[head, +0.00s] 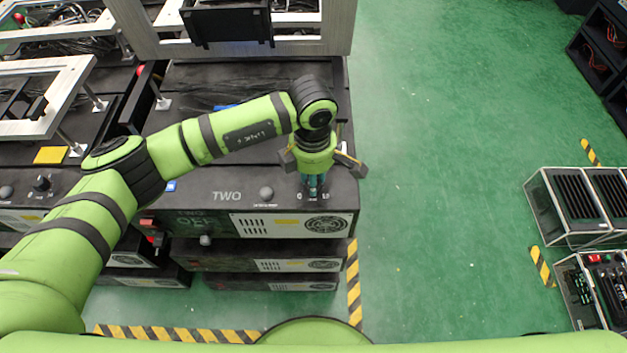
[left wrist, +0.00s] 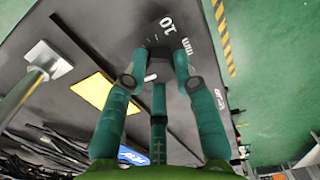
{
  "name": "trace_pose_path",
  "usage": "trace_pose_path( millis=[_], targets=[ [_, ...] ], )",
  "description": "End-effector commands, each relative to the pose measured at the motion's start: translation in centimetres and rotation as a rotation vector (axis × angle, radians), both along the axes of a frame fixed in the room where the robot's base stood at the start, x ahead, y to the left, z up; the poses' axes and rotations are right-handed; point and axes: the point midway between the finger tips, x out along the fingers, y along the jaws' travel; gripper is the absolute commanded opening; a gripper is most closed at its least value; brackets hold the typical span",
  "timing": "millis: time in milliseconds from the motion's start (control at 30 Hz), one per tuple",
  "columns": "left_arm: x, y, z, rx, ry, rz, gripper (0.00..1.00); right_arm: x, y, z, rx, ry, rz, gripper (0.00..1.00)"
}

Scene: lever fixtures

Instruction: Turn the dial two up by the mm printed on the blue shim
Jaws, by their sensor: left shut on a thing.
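Unit two is a black box with "TWO" printed on its top (head: 227,196). My left gripper (head: 312,186) points down at its front right corner, over the "0" and "10" scale marks. In the left wrist view, the left gripper's green fingers (left wrist: 158,58) close around the dark dial, which they mostly hide. "10 mm" is printed beside it. A blue shim (left wrist: 132,155) lies on the unit, partly behind a finger; its print is too cut off to read. Its edge also shows in the head view (head: 226,106), behind my arm. My right gripper is out of view.
A yellow piece (left wrist: 104,91) lies on the unit near the gripper. A grey round knob (head: 266,193) stands left of the dial. A metal post (left wrist: 25,90) and black cables (left wrist: 60,148) are close by. Green floor (head: 440,200) is clear to the right.

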Motion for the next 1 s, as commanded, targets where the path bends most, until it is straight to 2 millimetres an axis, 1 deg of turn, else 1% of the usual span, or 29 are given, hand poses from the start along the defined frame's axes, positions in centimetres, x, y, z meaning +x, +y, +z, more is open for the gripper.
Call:
trace_pose_path(
  millis=[33,167,200,233,267,567,667,767,867,1000],
  targets=[
    [0.0,0.5,-0.2,0.014,0.004,0.004,0.0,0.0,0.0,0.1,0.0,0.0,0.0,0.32],
    [0.0,0.5,-0.2,0.015,0.004,0.006,0.0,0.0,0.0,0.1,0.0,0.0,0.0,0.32],
    [0.0,0.5,-0.2,0.015,0.004,0.006,0.33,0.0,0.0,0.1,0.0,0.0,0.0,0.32],
    [0.0,0.5,-0.2,0.015,0.004,0.006,0.45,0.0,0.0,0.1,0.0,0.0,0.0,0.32],
    [0.0,0.5,-0.2,0.015,0.004,0.006,0.52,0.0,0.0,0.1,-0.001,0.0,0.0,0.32],
    [0.0,0.2,-0.1,0.007,0.002,0.005,0.52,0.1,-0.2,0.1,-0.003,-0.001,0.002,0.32],
    [0.1,0.2,0.4,0.006,0.0,0.004,0.52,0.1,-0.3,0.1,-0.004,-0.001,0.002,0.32],
    [0.1,0.2,1.6,0.004,-0.001,0.004,0.52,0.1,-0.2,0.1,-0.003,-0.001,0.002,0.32],
    [0.1,0.2,3.6,0.004,-0.003,0.004,0.52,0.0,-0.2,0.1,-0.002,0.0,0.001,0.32],
    [0.1,0.3,6.7,0.006,-0.003,0.004,0.52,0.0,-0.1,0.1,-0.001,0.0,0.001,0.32]
  ],
)
